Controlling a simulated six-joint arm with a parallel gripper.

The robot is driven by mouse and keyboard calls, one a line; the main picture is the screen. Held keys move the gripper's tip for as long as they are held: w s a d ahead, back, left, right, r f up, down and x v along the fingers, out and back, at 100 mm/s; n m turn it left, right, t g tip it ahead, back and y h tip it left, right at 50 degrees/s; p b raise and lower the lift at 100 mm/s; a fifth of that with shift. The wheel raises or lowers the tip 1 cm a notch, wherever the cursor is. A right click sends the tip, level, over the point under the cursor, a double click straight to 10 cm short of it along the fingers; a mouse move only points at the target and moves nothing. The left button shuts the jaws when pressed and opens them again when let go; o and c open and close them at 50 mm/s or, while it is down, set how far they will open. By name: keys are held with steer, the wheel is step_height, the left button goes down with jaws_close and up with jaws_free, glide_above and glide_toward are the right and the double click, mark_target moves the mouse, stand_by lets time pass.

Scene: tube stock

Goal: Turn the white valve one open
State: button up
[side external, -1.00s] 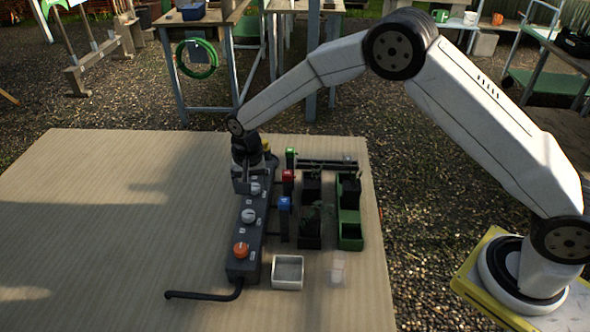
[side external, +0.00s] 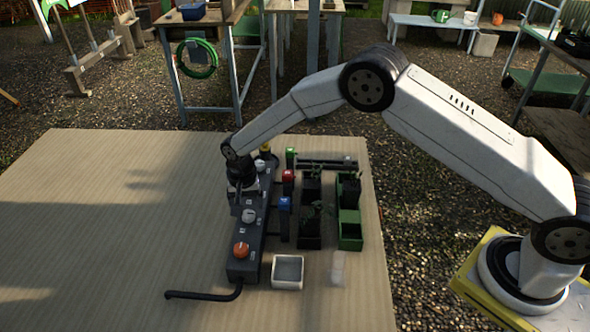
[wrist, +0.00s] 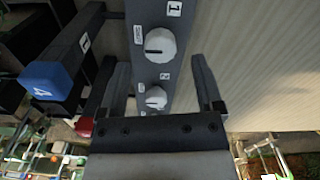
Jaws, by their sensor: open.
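A dark manifold block (side external: 238,268) carries a row of knobs. A white knob (side external: 248,216) stands just in front of my gripper (side external: 239,203). In the wrist view that white knob (wrist: 160,45) appears large, with a "1" label (wrist: 175,8) and a "SHUT" label beside it. Its dark pointer line faces left, on the SHUT side. My gripper (wrist: 158,68) is open and empty, above the block. A smaller white knob (wrist: 156,97) shows between the fingers. Another white knob (side external: 260,164) is behind my gripper, which hides part of the row in the side view.
An orange knob (side external: 240,249) is at the block's near end. The table's left is clear.

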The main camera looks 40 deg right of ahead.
mark_target(248, 213)
steer(key=shift+f, duration=1.5)
jaws_close()
